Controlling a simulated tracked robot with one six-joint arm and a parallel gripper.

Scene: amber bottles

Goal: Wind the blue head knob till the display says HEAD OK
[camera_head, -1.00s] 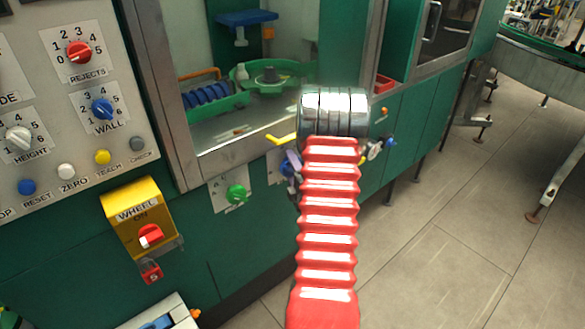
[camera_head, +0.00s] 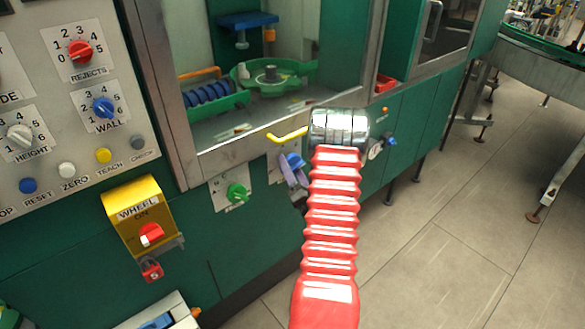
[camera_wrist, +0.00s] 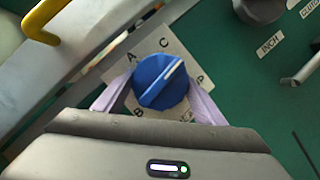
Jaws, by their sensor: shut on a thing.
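The blue knob (camera_wrist: 160,81) sits on a pale lettered plate (camera_wrist: 179,45) in the wrist view. Its white pointer line points to the upper right, between the letters C and P. My gripper (camera_wrist: 160,88) has one lavender finger on each side of the knob and is shut on it. In the head view the same blue knob (camera_head: 294,160) shows beside a lavender finger of my gripper (camera_head: 291,170), left of my wrist. My wrist hides part of the panel around it. No display with readable text is in view.
A yellow bent handle (camera_head: 287,134) is just above the knob. Another blue knob (camera_head: 391,141) is to the right. A green knob (camera_head: 237,193) is to the left, near the yellow WHEEL box (camera_head: 140,220). Open floor (camera_head: 430,240) lies to the right.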

